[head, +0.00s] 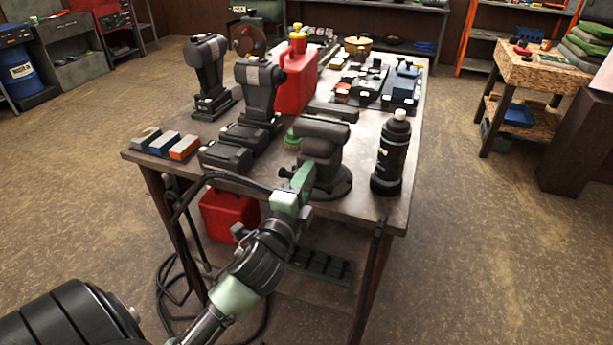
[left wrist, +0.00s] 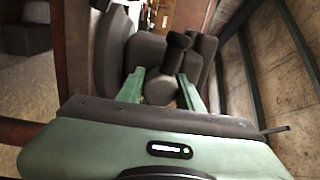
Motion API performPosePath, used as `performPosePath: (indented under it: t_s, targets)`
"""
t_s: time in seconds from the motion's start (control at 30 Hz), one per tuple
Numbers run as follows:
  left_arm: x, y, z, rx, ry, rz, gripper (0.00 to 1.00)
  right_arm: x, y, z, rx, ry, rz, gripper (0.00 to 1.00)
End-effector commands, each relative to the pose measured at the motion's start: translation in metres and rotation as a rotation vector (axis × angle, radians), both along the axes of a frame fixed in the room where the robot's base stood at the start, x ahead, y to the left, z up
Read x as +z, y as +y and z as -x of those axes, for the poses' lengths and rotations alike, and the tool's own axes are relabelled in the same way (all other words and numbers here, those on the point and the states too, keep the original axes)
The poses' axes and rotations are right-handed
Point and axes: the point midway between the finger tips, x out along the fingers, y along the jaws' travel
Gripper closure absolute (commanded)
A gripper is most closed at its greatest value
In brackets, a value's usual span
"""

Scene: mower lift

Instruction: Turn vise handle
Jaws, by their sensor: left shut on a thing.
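The dark grey vise (head: 325,150) stands on its round base at the near edge of the workbench (head: 365,205). My left gripper (head: 297,178), with pale green fingers, reaches up to the vise's near side. It is shut on the vise handle, a dark part with a small knob end (head: 285,172) showing just left of the fingers. In the left wrist view, the fingers (left wrist: 161,92) stand on both sides of a dark rounded part of the handle (left wrist: 159,86), with the vise body behind. The handle's exact angle is hard to tell. My right gripper is not in view.
A black bottle (head: 392,155) stands close to the vise's right. Power tools (head: 258,90), a red can (head: 297,80) and several small blocks (head: 165,143) occupy the bench. A red container (head: 230,213) sits below. The floor to the right is open.

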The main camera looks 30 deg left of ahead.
Motion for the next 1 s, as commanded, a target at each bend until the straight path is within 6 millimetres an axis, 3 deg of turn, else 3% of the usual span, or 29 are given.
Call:
performPosePath:
  t_s: [1.0]
  targets:
    - [0.002, 0.000, 0.000, 0.003, -0.225, 0.940, 1.00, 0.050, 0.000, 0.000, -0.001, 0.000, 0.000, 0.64]
